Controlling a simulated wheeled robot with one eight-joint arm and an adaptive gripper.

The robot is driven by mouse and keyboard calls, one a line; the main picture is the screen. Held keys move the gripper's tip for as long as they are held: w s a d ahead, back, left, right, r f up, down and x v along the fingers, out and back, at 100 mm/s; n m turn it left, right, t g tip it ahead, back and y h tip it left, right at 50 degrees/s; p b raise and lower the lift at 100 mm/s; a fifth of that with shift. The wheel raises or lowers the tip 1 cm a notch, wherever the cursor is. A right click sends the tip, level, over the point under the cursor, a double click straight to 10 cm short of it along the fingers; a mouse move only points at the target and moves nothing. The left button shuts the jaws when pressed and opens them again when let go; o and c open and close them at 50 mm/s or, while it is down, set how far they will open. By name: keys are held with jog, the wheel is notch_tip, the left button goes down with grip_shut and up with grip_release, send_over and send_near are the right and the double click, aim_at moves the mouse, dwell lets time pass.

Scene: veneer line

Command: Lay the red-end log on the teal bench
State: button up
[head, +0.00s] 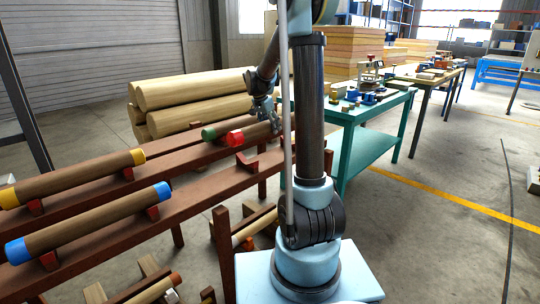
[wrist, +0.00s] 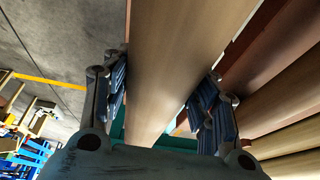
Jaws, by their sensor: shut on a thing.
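The red-end log (head: 256,132) is at the far end of the wooden rack, its red end facing left in the head view. My gripper (head: 268,112) is shut on it near the right part of its length. In the wrist view the brown log (wrist: 182,55) runs between my two fingers (wrist: 165,95); its red end is out of that view. I cannot tell whether the log still touches the rack. The teal bench (head: 352,114) stands to the right, behind my arm, and a bit of teal shows below the log in the wrist view.
Large pale logs (head: 190,92) are stacked behind. Tools and blocks (head: 370,88) occupy much of the bench top.

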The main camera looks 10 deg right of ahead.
jog(key=shift+f, duration=5)
jog(key=shift+f, duration=0.1)
jog(key=o, duration=1.6)
